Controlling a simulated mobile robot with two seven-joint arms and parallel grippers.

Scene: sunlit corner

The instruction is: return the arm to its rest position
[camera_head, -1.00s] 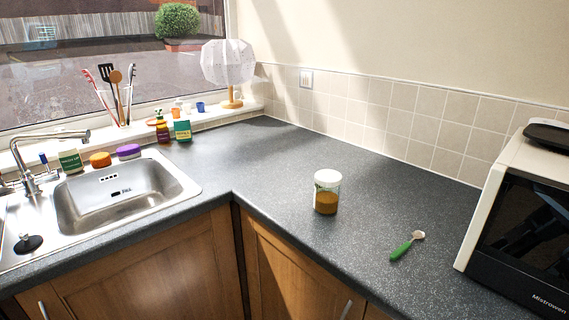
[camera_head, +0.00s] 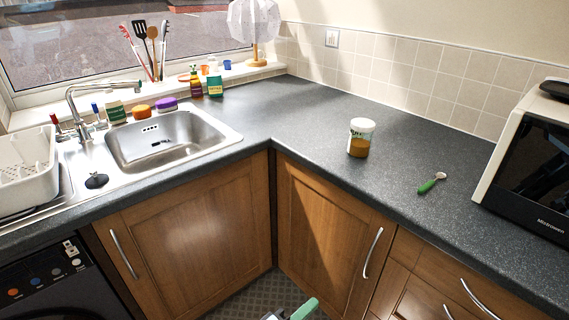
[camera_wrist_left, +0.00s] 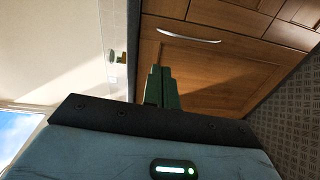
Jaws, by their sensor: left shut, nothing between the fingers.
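My left gripper (camera_head: 303,309) shows only in part at the bottom edge of the head view, low in front of the cabinets and over the floor. In the left wrist view its two dark green fingers (camera_wrist_left: 159,87) are together and empty, with a wooden cabinet front beyond them. The rest of my left arm is cut off in the head view. My right gripper is not in view. A jar with a white lid and brown contents (camera_head: 359,138) stands upright on the counter, apart from the gripper. A green-handled spoon (camera_head: 431,183) lies to its right.
The dark counter (camera_head: 310,115) runs around the corner. A sink (camera_head: 165,140) and white dish rack (camera_head: 25,175) are at left, a microwave (camera_head: 535,165) at right. Cabinet doors with metal handles (camera_head: 372,253) face the patterned floor (camera_head: 262,291).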

